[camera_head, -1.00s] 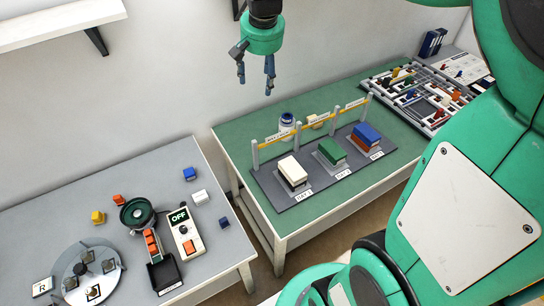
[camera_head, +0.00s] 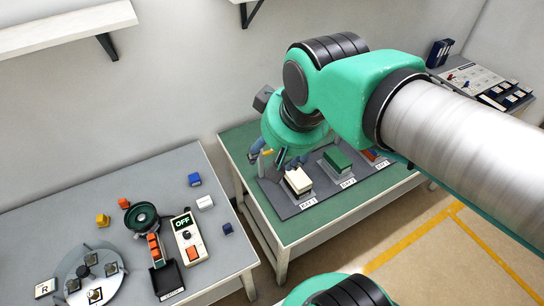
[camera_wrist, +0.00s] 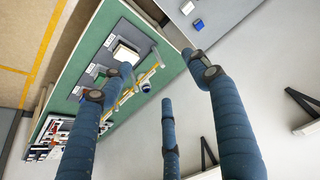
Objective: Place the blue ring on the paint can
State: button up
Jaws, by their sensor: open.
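A small white and dark-blue round object (camera_wrist: 146,88) stands on the green table behind the yellow barrier in the wrist view. It may be the paint can; I cannot tell whether its blue part is the blue ring. In the head view, my gripper and arm hide that spot. My gripper (camera_head: 279,158) is low over the back left of the green table, near the barrier and the white block. Its blue fingers are spread and empty; they also show in the wrist view (camera_wrist: 160,78).
The green table (camera_head: 300,232) holds a dark bay plate with a white block (camera_head: 298,181) and a green block (camera_head: 338,160). The grey table (camera_head: 75,212) at left carries a bowl feeder (camera_head: 141,216), a rotary disc (camera_head: 90,275), an OFF switch box (camera_head: 188,240) and loose cubes.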

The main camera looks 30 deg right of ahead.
jog(key=s, duration=0.1)
jog(key=s+f, duration=0.1)
jog(key=s+a, duration=0.1)
jog(key=shift+s+f+n, duration=0.1)
jog(key=shift+f+n, duration=0.1)
jog(key=shift+n, duration=0.1)
notch_tip(320, 180, down, 5)
jog(key=b, duration=0.5)
